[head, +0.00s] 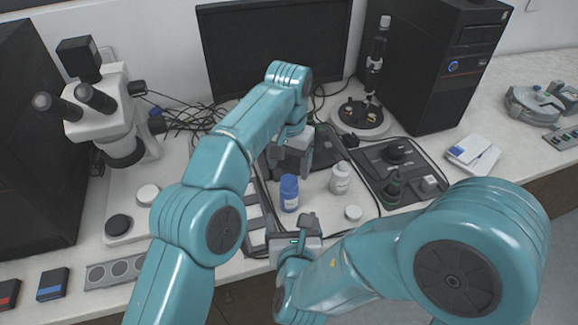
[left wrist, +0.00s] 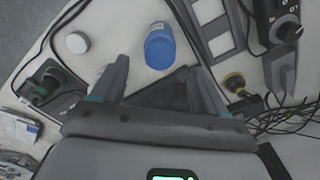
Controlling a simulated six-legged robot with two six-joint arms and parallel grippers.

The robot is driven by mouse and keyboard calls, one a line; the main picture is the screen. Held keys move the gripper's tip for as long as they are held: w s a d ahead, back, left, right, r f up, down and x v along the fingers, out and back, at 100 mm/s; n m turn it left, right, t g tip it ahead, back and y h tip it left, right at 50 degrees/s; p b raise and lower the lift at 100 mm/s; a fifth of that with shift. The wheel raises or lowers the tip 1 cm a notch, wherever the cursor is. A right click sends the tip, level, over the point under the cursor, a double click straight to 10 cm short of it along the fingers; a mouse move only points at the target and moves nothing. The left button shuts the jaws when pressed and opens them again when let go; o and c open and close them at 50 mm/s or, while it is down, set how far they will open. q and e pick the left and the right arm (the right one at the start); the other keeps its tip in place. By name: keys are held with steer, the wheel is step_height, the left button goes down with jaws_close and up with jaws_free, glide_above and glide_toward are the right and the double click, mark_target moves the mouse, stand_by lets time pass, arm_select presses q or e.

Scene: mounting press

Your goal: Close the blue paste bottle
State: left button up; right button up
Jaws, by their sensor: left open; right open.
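The blue paste bottle (head: 289,193) stands upright on the white bench, just in front of my left gripper. In the left wrist view the blue bottle (left wrist: 160,48) lies ahead of the gap between the open fingers, not between them. I cannot tell whether its lid is on. My left gripper (head: 289,168) is open, empty and pointing down behind the bottle. My right gripper (head: 300,230) is open at the front edge of the bench, below the bottle in the picture.
A white bottle (head: 340,178) stands close right of the blue one. A dark tray (head: 405,170) with a green-black piece lies further right. A microscope (head: 110,120) stands at left, a monitor (head: 270,45) behind. Cables cross the bench.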

arm_select(q)
steer(key=shift+f, duration=0.15)
arm_select(e)
steer(key=v, duration=0.2)
steer(key=shift+s+r, duration=0.1)
steer(key=shift+s, duration=0.2)
steer(key=shift+d, duration=0.1)
